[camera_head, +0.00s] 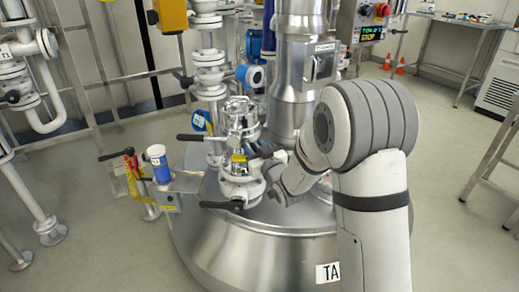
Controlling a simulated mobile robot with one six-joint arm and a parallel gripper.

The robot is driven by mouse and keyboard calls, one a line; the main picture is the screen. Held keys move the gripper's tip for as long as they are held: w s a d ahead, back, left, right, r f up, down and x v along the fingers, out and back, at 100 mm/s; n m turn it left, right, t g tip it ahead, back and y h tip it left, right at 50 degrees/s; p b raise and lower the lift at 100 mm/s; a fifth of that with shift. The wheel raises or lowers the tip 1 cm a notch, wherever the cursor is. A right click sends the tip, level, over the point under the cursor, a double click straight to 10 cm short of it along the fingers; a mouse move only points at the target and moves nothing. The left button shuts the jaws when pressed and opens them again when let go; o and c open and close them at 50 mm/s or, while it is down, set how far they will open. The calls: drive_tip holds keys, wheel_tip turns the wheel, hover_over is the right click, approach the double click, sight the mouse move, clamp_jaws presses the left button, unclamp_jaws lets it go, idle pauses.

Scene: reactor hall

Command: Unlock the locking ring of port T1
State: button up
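A port assembly (240,185) stands on top of the domed steel vessel (270,250), left of my arm. It has a white flanged base, a yellow label and a clear or shiny upper part (240,120). A black handle (222,205) sticks out to the left at its base, and another black lever sticks out higher up. I cannot make out the locking ring clearly or read a T1 mark on this port. My gripper (262,158) is at the right side of the port, close to it. Its fingers are small and partly hidden, so contact and opening are unclear.
A blue and white container (158,163) stands on a small bracket left of the port. Pipes and valves (210,75) and a thick steel column (295,75) rise behind. A control box (365,20) hangs at top right.

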clamp_jaws()
idle(0.4)
